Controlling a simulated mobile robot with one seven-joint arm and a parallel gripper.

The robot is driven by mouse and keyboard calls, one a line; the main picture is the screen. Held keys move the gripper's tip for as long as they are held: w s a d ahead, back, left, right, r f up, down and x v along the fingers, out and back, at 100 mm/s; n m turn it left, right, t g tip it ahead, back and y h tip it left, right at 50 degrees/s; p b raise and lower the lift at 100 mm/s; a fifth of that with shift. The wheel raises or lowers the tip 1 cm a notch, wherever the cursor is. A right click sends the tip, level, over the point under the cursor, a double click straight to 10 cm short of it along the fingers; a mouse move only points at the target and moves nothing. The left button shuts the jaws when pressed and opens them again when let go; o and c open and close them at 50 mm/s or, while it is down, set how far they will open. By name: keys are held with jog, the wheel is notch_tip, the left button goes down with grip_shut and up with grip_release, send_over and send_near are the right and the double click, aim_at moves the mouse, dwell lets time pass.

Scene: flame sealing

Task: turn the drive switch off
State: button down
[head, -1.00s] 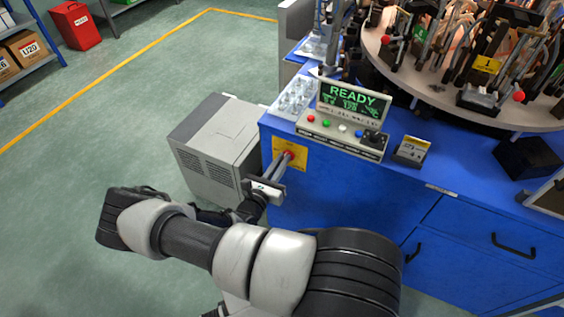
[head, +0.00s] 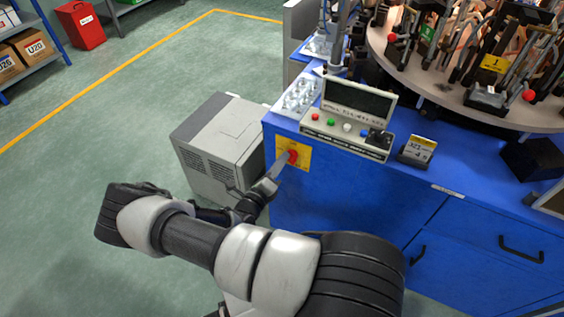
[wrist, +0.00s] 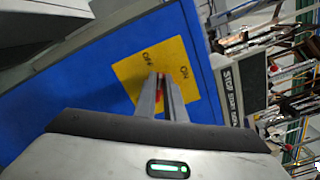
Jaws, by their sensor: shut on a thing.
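The drive switch is a red knob (head: 292,156) on a yellow plate (head: 305,152) on the front of the blue cabinet. In the wrist view, the plate (wrist: 186,56) carries OFF and ON labels, and a bit of the red knob (wrist: 160,84) shows between the fingers. My gripper (head: 285,159) is at the switch, with its fingers shut on the knob; they also show in the wrist view (wrist: 161,82). The fingers hide most of the knob, so its exact pointing is hard to read. The control panel's display (head: 357,98) is dark.
A control box with coloured buttons (head: 346,134) and a small card stand (head: 417,150) sit on the cabinet top. A round table with several fixtures (head: 440,92) stands at the back right. A grey unit (head: 218,145) stands left of the cabinet.

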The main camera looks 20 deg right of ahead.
jog(key=n, duration=0.3)
jog(key=f+n+b, duration=0.1)
jog(key=n, duration=0.2)
jog(key=shift+a, duration=0.1)
dwell(0.5)
jog(key=c, duration=1.8)
grip_release()
jog(key=shift+c, duration=0.2)
jog(key=shift+w, duration=0.1)
jog(key=shift+a, duration=0.1)
jog(key=v, duration=1.7)
jog(key=shift+a, duration=0.1)
